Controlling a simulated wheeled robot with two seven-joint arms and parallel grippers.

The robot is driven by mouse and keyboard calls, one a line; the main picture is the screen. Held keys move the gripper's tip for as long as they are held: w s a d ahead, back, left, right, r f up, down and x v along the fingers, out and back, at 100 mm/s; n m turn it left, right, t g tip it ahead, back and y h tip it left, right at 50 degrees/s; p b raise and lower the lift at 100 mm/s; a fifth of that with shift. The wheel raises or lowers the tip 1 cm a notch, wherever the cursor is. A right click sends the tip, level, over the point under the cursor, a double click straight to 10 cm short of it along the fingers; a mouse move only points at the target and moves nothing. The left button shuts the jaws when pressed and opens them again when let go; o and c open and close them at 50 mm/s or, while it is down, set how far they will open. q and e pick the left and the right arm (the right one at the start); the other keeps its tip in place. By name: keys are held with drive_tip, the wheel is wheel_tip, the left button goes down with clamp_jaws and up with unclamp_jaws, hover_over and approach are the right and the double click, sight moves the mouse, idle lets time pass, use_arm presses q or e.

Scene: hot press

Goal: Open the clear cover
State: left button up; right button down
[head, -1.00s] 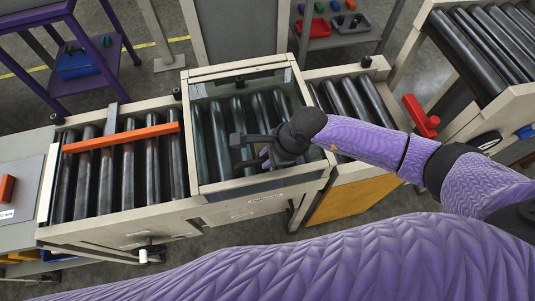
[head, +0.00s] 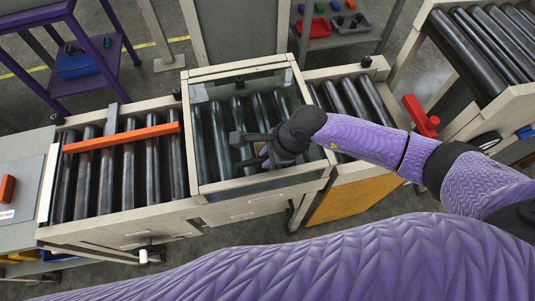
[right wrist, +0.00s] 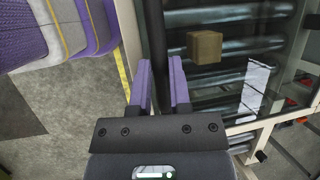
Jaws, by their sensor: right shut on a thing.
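The clear cover (head: 215,100) is a see-through panel in a pale frame over the middle roller section. It lies nearly flat, with its front edge slightly raised. My right gripper (head: 262,150) is over the front part of the cover and hides some of it. In the right wrist view, its purple fingers (right wrist: 161,88) are shut on a dark bar (right wrist: 154,35), which appears to be the cover's handle. The handle's joint with the cover is hidden. My left gripper is not in view.
A brown block (right wrist: 205,47) shows among the rollers in the right wrist view. An orange bar (head: 120,138) crosses the left rollers. A red handle (head: 420,116) stands at the right. A purple shelf (head: 50,50) is at the back left.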

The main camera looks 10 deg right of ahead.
drive_tip(key=w+r+g, duration=0.2)
drive_tip(key=w+r, duration=0.2)
drive_tip(key=r, duration=0.5)
drive_tip(key=w+r+g+b, duration=0.1)
drive_tip(key=w+r, duration=0.4)
drive_tip(key=r, duration=0.4)
drive_tip(key=shift+r+m+g, duration=0.3)
drive_tip(key=shift+m+g, duration=0.1)
